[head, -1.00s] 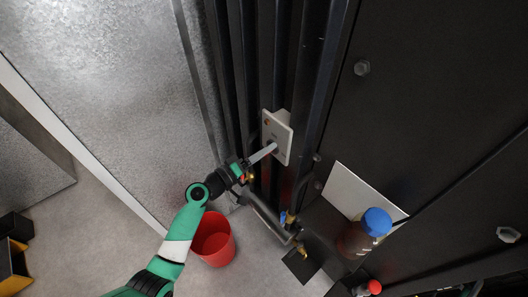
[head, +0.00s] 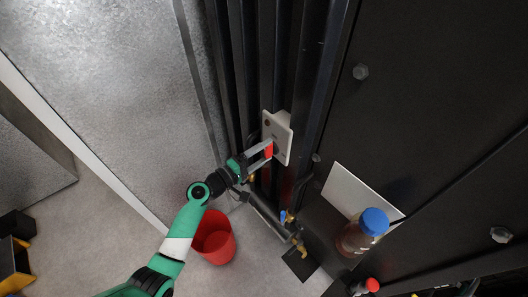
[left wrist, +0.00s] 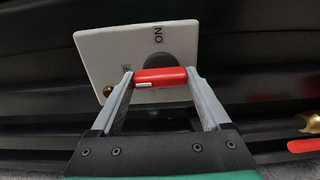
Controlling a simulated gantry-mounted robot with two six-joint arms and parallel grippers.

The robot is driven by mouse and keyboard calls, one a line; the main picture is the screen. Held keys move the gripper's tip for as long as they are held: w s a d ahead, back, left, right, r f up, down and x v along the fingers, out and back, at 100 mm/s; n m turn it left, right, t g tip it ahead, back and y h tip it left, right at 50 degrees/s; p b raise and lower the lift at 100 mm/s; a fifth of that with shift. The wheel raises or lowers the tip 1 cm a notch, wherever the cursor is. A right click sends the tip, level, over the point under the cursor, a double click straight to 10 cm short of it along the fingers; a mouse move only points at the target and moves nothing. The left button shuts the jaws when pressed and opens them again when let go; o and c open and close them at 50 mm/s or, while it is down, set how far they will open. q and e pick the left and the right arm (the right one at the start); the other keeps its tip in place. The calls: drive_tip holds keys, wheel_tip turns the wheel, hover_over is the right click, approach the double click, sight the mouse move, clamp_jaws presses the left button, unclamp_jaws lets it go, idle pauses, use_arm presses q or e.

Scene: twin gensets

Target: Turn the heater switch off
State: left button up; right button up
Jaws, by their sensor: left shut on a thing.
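The heater switch is a pale plate (head: 278,138) on the dark ribbed wall, with a red handle (head: 268,150). My left gripper (head: 264,155) is shut on the red handle. In the left wrist view the handle (left wrist: 161,77) lies crosswise between the two grey fingers, over a dark round base (left wrist: 170,58). Its white mark is at the left end, near a partly hidden label. "ON" is printed above the base. A small lamp (left wrist: 108,90) on the plate looks dark brown, unlit. My right gripper is not in view.
A red bucket (head: 214,240) stands on the floor below my left arm. Pipes and a brass valve (head: 301,249) are below right of the switch. A blue-capped bottle (head: 362,232) stands on a dark ledge to the right. Dark ribs flank the plate.

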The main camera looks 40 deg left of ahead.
use_arm(q)
drive_tip(key=o, duration=1.2)
drive_tip(key=s, duration=0.7)
drive_tip(key=s+a, duration=0.1)
drive_tip(key=s, duration=0.3)
drive_tip(key=shift+s+a, duration=0.1)
drive_tip(key=shift+s, duration=0.2)
